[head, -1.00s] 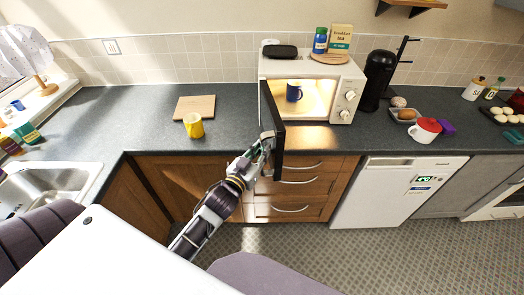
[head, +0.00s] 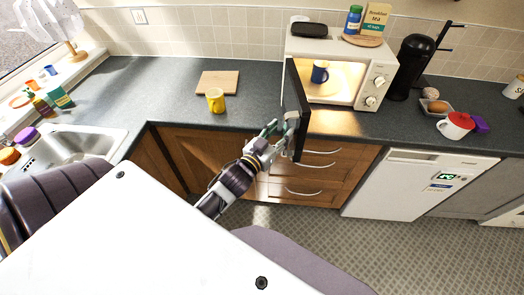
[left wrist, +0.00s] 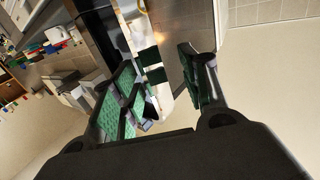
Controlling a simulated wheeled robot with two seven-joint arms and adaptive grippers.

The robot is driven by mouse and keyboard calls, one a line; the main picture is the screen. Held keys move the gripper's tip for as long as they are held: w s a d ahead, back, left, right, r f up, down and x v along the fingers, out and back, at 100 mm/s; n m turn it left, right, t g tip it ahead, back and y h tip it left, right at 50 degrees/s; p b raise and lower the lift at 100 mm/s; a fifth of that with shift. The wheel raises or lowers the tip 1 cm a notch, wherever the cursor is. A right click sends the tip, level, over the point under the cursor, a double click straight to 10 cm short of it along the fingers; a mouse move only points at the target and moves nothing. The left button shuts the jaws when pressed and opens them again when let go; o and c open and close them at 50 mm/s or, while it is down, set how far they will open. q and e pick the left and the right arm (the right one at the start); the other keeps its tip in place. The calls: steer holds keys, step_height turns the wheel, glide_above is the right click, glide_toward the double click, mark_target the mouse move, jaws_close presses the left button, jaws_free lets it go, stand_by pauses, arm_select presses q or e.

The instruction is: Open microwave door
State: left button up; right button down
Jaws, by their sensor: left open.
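The white microwave (head: 374,58) stands on the counter with its lit inside showing. Its black door (head: 302,118) is swung wide open and juts out past the counter's front edge. A dark blue mug (head: 320,72) stands inside the microwave. My left gripper (head: 279,132) is open, low on the left side of the door and very near it; I cannot tell whether they touch. In the left wrist view my left gripper (left wrist: 165,95) has its green-padded fingers spread apart. My right gripper is not in view.
A yellow mug (head: 216,101) and a wooden board (head: 218,82) are on the counter to the left. A black coffee maker (head: 412,66) and a red-lidded white pot (head: 456,125) stand right of the microwave. Drawers (head: 318,176) lie below it.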

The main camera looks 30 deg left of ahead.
arm_select(q)
steer(key=s, duration=1)
steer(key=shift+s+a, duration=0.35)
steer(key=shift+s, duration=0.05)
stand_by(0.3)
stand_by(0.9)
